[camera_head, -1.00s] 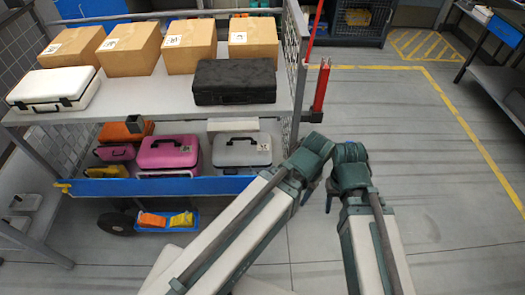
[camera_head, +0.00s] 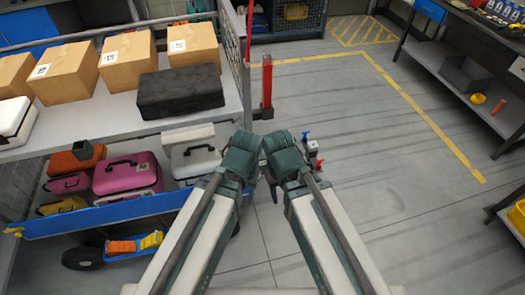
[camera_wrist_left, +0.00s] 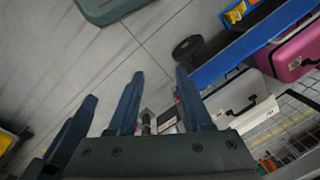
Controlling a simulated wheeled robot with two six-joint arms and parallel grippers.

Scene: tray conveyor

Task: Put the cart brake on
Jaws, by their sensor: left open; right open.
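A cart (camera_head: 120,125) with grey shelves and a blue lower edge stands at the left in the head view. I cannot tell for sure which part is its brake. A small grey fitting with red and blue knobs (camera_head: 313,150) shows just right of my right gripper (camera_head: 283,155), partly hidden behind it. My left gripper (camera_head: 243,155) is beside the right one, near the cart's right corner; both point down and away, fingers mostly hidden. In the left wrist view my left gripper (camera_wrist_left: 160,95) is open, with small grey parts visible between its fingers, apparently beyond them.
Cardboard boxes (camera_head: 127,60) and a black case (camera_head: 181,91) are on the top shelf; a pink case (camera_head: 127,174) is below. A blue bin (camera_head: 135,253) with orange and yellow items sits low by a black wheel (camera_head: 83,258). A red post (camera_head: 267,85) stands behind.

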